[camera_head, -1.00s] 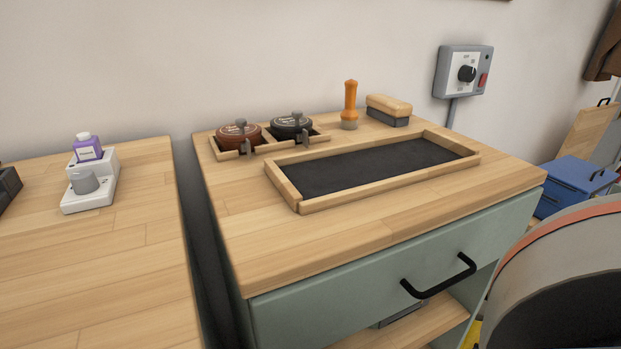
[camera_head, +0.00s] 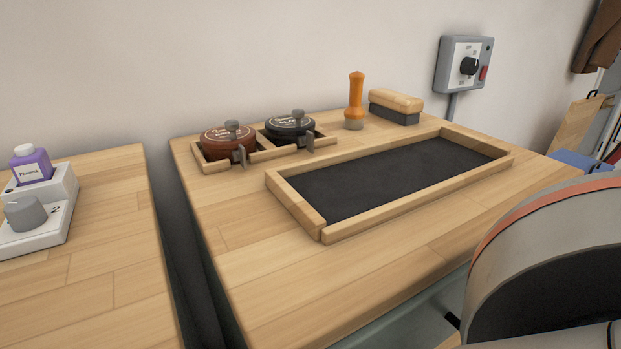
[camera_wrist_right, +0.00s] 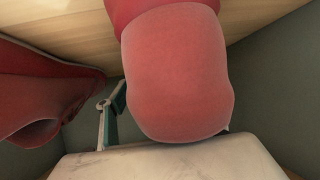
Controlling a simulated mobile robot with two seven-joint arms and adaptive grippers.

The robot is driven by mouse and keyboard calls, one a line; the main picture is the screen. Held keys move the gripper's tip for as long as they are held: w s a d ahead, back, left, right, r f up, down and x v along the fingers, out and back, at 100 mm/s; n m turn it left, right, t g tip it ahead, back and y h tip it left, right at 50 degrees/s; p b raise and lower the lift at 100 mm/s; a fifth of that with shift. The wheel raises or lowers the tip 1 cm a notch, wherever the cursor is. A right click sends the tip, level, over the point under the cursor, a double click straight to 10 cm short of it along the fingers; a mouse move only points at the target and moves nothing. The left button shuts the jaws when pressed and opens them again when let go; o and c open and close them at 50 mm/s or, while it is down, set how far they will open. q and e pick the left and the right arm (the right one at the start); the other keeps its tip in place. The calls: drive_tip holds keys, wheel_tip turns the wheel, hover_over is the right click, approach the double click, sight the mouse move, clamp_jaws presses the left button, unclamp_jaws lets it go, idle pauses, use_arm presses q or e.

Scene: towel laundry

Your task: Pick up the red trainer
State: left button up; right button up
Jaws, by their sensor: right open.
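In the right wrist view a rounded red fabric form (camera_wrist_right: 178,75), which looks like part of a red trainer, fills the middle close to the camera. A second, darker red shape (camera_wrist_right: 40,95) with an opening lies at the left. I cannot tell whether both belong to one shoe. My right gripper (camera_wrist_right: 168,112) is open; what looks like one finger shows left of the middle red form, and the other side is mostly hidden behind it. I cannot tell whether it touches. The head view shows no trainer and no left gripper.
A wooden surface (camera_wrist_right: 265,12) and grey-green walls surround the red forms. In the head view, the wooden cabinet top (camera_head: 270,245) bears a dark framed tray (camera_head: 390,232), two polish tins, an orange-handled brush (camera_head: 355,100) and a block brush (camera_head: 395,105). A purple bottle (camera_head: 31,164) stands left.

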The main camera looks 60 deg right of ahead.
drive_tip(key=shift+w, duration=0.15)
drive_tip(key=shift+r, duration=0.1)
drive_tip(key=c, duration=1.3)
drive_tip(key=shift+d, duration=0.1)
drive_tip(key=shift+c, duration=0.2)
